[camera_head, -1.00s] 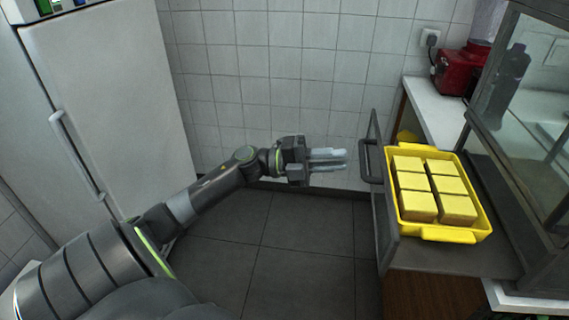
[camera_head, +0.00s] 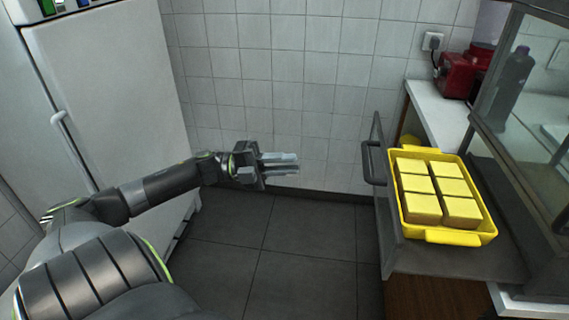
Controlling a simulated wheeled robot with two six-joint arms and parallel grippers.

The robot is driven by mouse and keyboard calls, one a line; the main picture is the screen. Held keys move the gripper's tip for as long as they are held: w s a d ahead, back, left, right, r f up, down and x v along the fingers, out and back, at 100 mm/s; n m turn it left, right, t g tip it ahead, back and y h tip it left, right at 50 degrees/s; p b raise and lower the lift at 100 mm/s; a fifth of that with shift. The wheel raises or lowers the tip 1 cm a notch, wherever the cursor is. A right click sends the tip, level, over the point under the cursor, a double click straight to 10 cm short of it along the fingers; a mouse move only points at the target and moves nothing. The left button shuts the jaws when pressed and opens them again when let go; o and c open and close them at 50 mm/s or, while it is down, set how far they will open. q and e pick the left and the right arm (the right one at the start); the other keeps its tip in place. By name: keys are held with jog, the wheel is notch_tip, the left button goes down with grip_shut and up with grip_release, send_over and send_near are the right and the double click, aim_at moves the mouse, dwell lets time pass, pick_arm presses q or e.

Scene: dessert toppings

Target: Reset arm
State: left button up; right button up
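My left arm reaches in from the left of the head view. My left gripper (camera_head: 280,163) points right over the floor, in front of the tiled wall. It holds nothing that I can see. Its fingers lie close together, and the gap between them is too small to judge. It is well apart from the open drawer at the right. My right gripper is not in view.
At the right, a yellow tray (camera_head: 440,238) with several yellow blocks (camera_head: 422,208) sits in an open drawer with a dark handle (camera_head: 372,165). A red appliance (camera_head: 463,72) stands on the counter behind. A white fridge (camera_head: 115,90) stands left. The floor (camera_head: 290,250) is clear.

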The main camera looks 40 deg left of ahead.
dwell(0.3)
